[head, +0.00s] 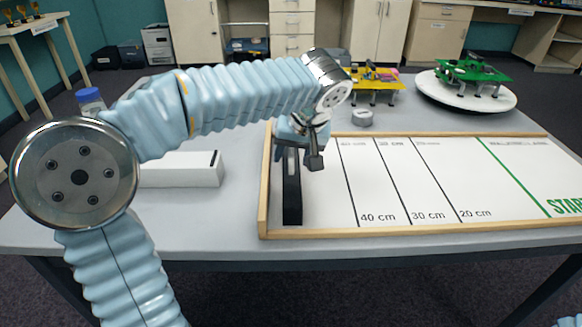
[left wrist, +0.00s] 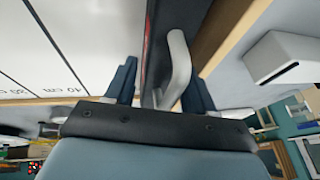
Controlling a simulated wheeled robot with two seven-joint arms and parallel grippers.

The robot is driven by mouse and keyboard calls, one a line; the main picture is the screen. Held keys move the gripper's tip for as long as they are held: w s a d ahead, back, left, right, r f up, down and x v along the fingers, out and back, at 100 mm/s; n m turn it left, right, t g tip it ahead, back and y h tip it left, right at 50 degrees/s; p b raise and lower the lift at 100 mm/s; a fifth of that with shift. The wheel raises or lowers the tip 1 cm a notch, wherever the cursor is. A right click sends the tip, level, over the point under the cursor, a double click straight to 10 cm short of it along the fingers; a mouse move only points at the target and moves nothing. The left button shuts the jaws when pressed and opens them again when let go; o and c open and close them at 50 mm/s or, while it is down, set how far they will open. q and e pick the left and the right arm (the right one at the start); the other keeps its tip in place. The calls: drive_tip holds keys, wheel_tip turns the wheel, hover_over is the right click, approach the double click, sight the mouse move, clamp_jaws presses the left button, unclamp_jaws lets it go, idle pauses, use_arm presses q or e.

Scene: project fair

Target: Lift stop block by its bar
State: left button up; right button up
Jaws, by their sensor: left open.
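The stop block (head: 291,196) is a narrow black block standing at the left end of the white framed track. Its upper part is partly hidden by my left gripper (head: 314,142) in the head view. In the left wrist view, the grey bar (left wrist: 178,62) rises from the black block (left wrist: 158,35). My left gripper (left wrist: 160,78) is open, with a dark finger on each side of the bar. I cannot tell whether either finger touches it. My right gripper is out of view.
The track's wooden rim (head: 263,190) runs close beside the block. A white box (head: 182,169) lies left of it, and a blue-capped bottle (head: 89,99) stands behind my arm. A grey round piece (head: 362,118), a yellow board (head: 376,79) and a green board (head: 470,69) are behind.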

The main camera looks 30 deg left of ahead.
use_arm(q)
drive_tip(key=c, duration=0.9)
drive_tip(key=shift+c, duration=0.2)
